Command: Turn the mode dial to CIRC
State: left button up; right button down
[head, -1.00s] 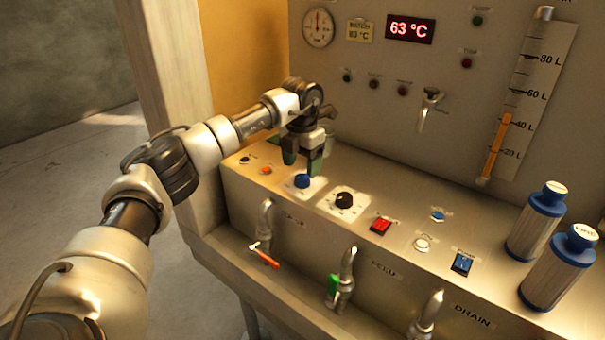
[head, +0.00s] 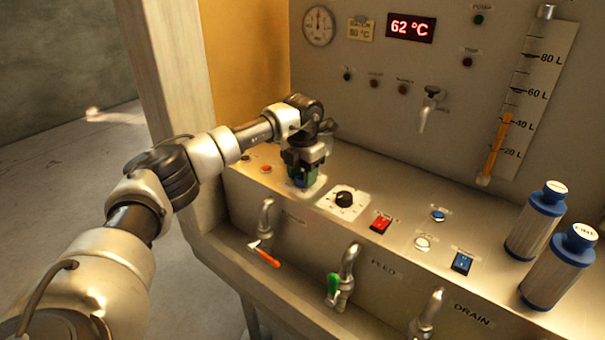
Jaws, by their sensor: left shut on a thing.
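A blue dial (head: 299,182) sits on a white plate on the sloped panel, mostly hidden by my left gripper. My left gripper (head: 304,178) points down with its green-padded fingers around the blue dial and is shut on it. A black dial (head: 343,199) on a lit white plate stands just to the right, apart from the gripper. The dial markings are too small to read, so I cannot tell where either dial points. My right gripper is not in view.
A red rocker switch (head: 381,223), a blue button (head: 438,215) and a blue switch (head: 462,263) lie further right on the panel. Taps with an orange handle (head: 267,258) and a green handle (head: 333,287) stick out in front. Two blue-capped bottles (head: 537,220) stand at right.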

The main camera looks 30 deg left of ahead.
pick_arm(q)
jog(key=shift+r+n, duration=0.1)
jog(key=shift+n, duration=0.2)
jog(key=shift+n+p, duration=0.8)
jog(key=n+p, duration=0.2)
jog(key=n, duration=0.2)
jog(key=shift+r, duration=0.1)
jog(key=n+p, duration=0.2)
jog(key=n, duration=0.2)
jog(key=shift+n+p, duration=0.8)
jog(key=shift+n, duration=1.1)
jog(key=shift+w, duration=0.1)
jog(key=o, duration=0.9)
notch_tip(320, 180, up, 10)
jog(key=shift+r+b, duration=0.25)
jog(key=shift+b, duration=0.6)
